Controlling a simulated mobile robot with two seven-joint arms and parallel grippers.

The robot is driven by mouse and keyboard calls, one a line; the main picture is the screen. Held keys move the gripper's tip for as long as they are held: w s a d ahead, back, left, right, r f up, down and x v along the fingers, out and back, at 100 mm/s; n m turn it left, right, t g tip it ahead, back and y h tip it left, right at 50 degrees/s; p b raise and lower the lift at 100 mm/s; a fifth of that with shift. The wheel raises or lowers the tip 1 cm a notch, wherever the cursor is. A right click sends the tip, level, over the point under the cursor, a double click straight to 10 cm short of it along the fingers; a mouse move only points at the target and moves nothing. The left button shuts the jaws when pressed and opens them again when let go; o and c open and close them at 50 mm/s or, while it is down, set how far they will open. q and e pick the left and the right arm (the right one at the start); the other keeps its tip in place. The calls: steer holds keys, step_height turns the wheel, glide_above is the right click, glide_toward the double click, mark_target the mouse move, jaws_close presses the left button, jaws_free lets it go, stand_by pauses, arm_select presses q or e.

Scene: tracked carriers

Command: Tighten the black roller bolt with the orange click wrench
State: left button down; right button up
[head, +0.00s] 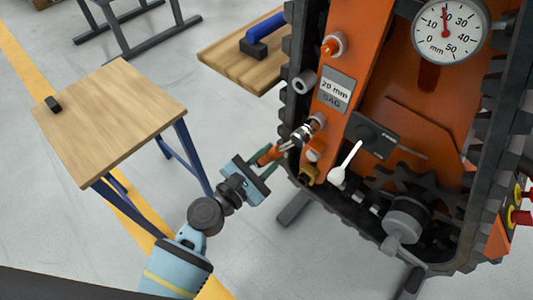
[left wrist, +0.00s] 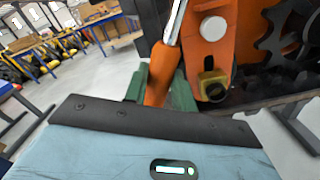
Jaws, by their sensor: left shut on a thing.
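My left gripper (head: 266,159) is shut on the orange handle of the click wrench (head: 271,154). In the left wrist view the orange handle (left wrist: 161,76) stands between the green fingers, with its metal shaft running up out of the frame. In the head view the wrench's silver head (head: 302,133) is at the left side of the orange carrier frame, right beside a round fitting (head: 318,120). I cannot tell whether it sits on a bolt there. The black roller bolt cannot be clearly picked out; the wrench head may hide it. My right gripper is not in view.
The orange carrier (head: 400,100) has dark toothed track around it, a dial gauge (head: 449,32), a "20 mm SAG" plate (head: 335,90) and a white lever (head: 345,163). A wooden table (head: 110,115) stands left. A blue-handled tool (head: 265,32) lies on another table (head: 225,55).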

arm_select(q)
steer(key=shift+s+d+f+n, duration=0.2)
steer(key=shift+s+d+n, duration=0.2)
steer(key=shift+n, duration=0.2)
steer(key=shift+w, duration=0.1)
steer(key=shift+w+a+r+m, duration=0.3)
steer(key=shift+a+m, duration=0.15)
steer(key=shift+m, duration=0.15)
steer(key=shift+w, duration=0.1)
steer(key=shift+w+a+r+m, duration=0.3)
steer(key=shift+a+m, duration=0.15)
steer(key=shift+m, duration=0.15)
steer(key=shift+w+a+r+m, duration=0.3)
steer(key=shift+a+r+m, duration=0.15)
steer(key=shift+m, duration=0.15)
